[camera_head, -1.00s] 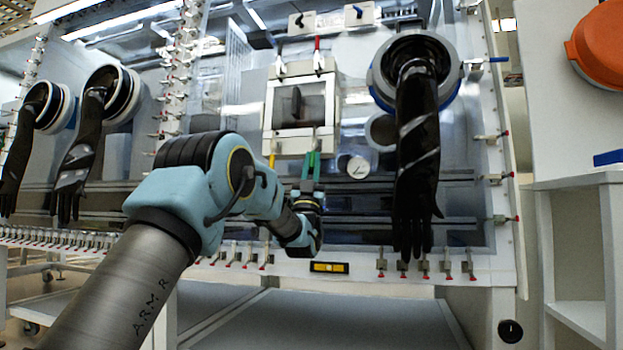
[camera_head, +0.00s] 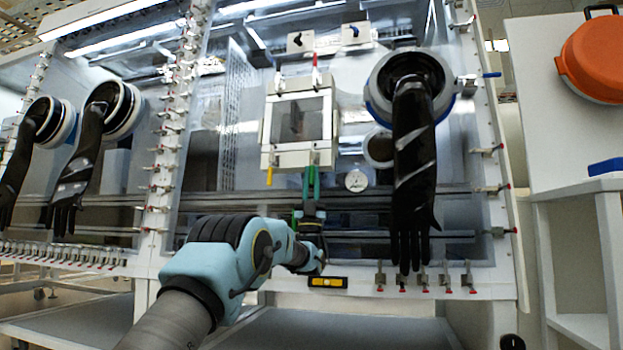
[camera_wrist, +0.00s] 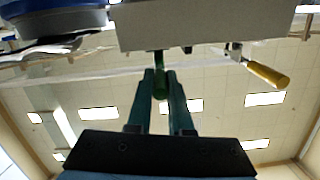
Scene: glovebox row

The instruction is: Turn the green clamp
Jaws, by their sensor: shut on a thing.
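The green clamp (camera_wrist: 159,88) hangs below the pale door block in the wrist view, its handle between the two teal fingers. My gripper (camera_wrist: 160,80) is shut on this handle. In the head view my gripper (camera_head: 311,184) points up at the lower edge of the square hatch door (camera_head: 298,120), right of its middle. The fingers hide most of the green clamp there. A yellow-handled clamp (camera_wrist: 266,74) sits to the right in the wrist view and hangs at the door's lower left in the head view (camera_head: 269,177). A red clamp (camera_head: 315,62) is at the door's top.
A black glove (camera_head: 412,170) hangs from a port just right of my gripper. A round gauge (camera_head: 356,181) sits between them. A yellow-black level (camera_head: 327,283) lies on the ledge below. An orange pot (camera_head: 597,55) stands at the far right.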

